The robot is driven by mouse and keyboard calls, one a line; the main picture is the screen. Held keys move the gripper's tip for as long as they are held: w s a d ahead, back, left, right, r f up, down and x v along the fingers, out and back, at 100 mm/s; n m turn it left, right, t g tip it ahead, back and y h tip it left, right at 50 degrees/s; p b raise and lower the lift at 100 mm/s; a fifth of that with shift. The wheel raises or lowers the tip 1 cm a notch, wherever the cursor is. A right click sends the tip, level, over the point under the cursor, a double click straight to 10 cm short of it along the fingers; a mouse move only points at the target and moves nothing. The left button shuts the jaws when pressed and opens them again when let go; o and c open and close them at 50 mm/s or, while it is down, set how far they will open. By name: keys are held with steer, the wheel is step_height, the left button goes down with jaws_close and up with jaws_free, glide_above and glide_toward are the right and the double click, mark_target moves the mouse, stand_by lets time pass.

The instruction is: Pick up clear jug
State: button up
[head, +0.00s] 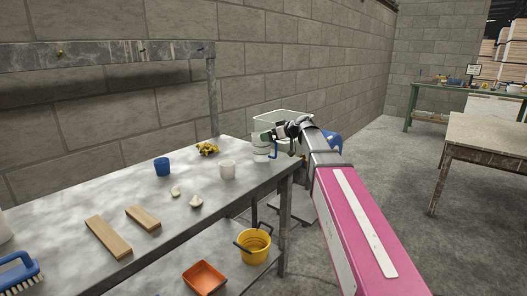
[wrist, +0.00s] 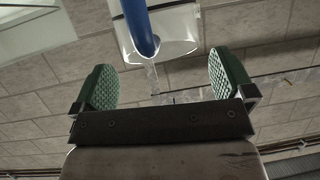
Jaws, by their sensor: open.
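The handle lies beyond the pads, roughly in line with the gap. I cannot tell how far apart they are.
A yellow bucket (head: 254,247) and an orange tray (head: 204,278) sit lower down.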

steer(key=x, duration=0.4)
steer(key=shift+w+a, duration=0.2)
steer(key=shift+a, duration=0.05)
steer(key=c, duration=0.8)
steer(key=shift+r, duration=0.1)
steer(key=shift+c, duration=0.2)
